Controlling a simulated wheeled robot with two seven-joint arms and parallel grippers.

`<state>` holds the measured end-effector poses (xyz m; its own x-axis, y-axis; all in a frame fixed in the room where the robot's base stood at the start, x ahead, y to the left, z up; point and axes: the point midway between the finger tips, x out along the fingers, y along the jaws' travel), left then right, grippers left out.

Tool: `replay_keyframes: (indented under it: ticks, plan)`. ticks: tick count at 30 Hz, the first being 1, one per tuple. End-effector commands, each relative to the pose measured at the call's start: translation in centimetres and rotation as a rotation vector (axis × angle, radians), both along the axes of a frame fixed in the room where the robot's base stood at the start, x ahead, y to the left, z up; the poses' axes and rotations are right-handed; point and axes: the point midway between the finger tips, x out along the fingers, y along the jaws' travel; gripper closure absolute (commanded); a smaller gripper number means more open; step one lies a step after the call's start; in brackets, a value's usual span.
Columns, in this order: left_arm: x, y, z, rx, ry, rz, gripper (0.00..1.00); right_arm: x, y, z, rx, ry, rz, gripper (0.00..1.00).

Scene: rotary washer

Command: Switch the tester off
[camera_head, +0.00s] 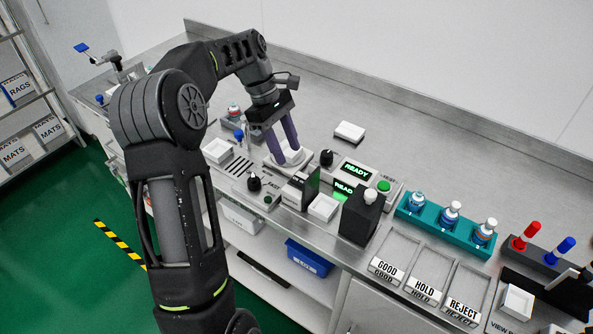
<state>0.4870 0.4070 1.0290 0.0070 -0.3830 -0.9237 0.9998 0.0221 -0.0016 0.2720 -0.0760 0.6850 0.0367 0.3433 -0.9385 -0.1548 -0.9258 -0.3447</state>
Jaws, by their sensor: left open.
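A low grey unit with a lit READY display (356,171), a black knob (327,157) and a green button (384,186) stands mid-bench; its small lettering is hard to read, so I cannot be sure it is the tester. A second READY display (344,189) glows just in front of it. Another black knob (254,183) sits on a panel to the left, by small lettering that looks like FAST. My left gripper (286,156) is open, fingers pointing down over a white round part (284,161), left of the unit's knob. Contact is unclear. My right gripper is out of view.
A teal rack (447,224) of bottles and GOOD, HOLD and REJECT trays (424,285) lie to the right. A white block (349,131) lies behind. The rear bench at right is clear.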

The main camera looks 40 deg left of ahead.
Motion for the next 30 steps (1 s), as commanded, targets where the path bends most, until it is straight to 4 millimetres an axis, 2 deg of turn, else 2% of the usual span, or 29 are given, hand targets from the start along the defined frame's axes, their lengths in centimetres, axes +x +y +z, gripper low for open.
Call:
replay_keyframes:
  ticks: [8, 18, 28, 30]
  plan:
    - [0.0, -0.9, -2.9, 0.001, -0.001, -0.001, 0.56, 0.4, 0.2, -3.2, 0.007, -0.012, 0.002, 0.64]
    - [0.0, -2.7, -6.5, 0.0, 0.001, 0.0, 0.56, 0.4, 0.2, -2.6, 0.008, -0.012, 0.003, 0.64]
    - [0.0, -2.9, -7.0, 0.001, 0.0, 0.0, 0.56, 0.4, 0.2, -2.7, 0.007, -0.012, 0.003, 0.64]
    - [0.0, -2.9, -7.0, 0.001, 0.0, 0.0, 0.61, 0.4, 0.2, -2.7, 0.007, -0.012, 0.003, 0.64]
